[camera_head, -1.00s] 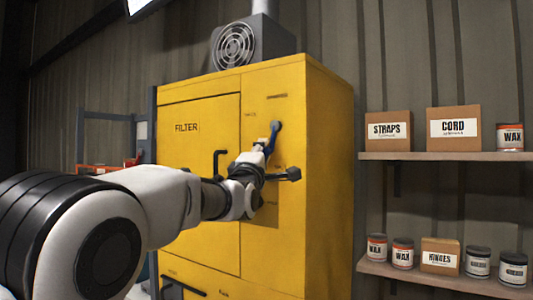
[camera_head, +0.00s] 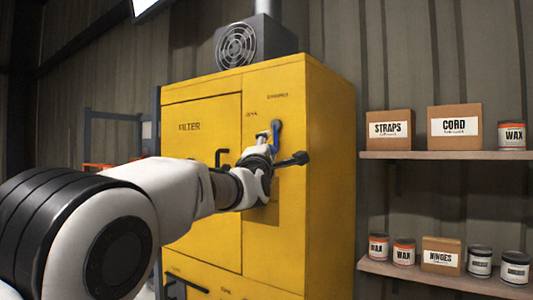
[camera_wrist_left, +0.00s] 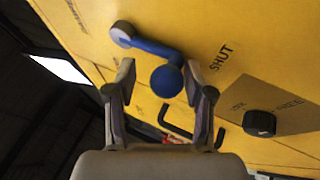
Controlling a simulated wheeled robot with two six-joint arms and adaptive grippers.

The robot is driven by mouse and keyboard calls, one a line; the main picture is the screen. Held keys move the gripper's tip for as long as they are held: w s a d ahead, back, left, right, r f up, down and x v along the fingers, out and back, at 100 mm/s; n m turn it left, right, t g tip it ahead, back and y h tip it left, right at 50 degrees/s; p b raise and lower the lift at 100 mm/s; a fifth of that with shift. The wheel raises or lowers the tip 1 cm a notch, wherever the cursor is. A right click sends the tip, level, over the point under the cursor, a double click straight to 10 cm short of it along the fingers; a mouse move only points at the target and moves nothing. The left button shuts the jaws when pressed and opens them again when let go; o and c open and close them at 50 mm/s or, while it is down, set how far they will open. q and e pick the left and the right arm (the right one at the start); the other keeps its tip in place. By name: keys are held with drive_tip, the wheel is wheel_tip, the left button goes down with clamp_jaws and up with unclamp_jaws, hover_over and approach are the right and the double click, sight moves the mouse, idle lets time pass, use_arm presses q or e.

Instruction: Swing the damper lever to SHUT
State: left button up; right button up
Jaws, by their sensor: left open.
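The damper lever (camera_head: 275,134) is a blue arm on a grey hub, on the front of the yellow cabinet. It hangs downward in the head view. In the left wrist view the lever (camera_wrist_left: 150,46) ends in a round blue knob (camera_wrist_left: 167,80). The printed word SHUT (camera_wrist_left: 222,57) is right of the knob, with a gap. My left gripper (camera_wrist_left: 167,82) is open, its fingertips on either side of the knob; I cannot tell whether they touch it. In the head view my left gripper (camera_head: 263,143) is at the lever's lower end. My right gripper is not in view.
The yellow cabinet (camera_head: 332,180) has a FILTER door with a black handle (camera_head: 219,158) left of the lever. A black knob (camera_wrist_left: 260,123) shows in the left wrist view. A fan box (camera_head: 250,42) stands on top. Shelves (camera_head: 440,154) with boxes and tins are at right.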

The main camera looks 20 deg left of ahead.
use_arm(q)
drive_tip(key=shift+d+f, duration=0.2)
drive_tip(key=a+v, duration=0.1)
drive_tip(key=v, duration=1)
drive_tip(key=shift+s+d, duration=0.4)
drive_tip(key=shift+d, duration=0.05)
drive_tip(key=shift+f, duration=0.15)
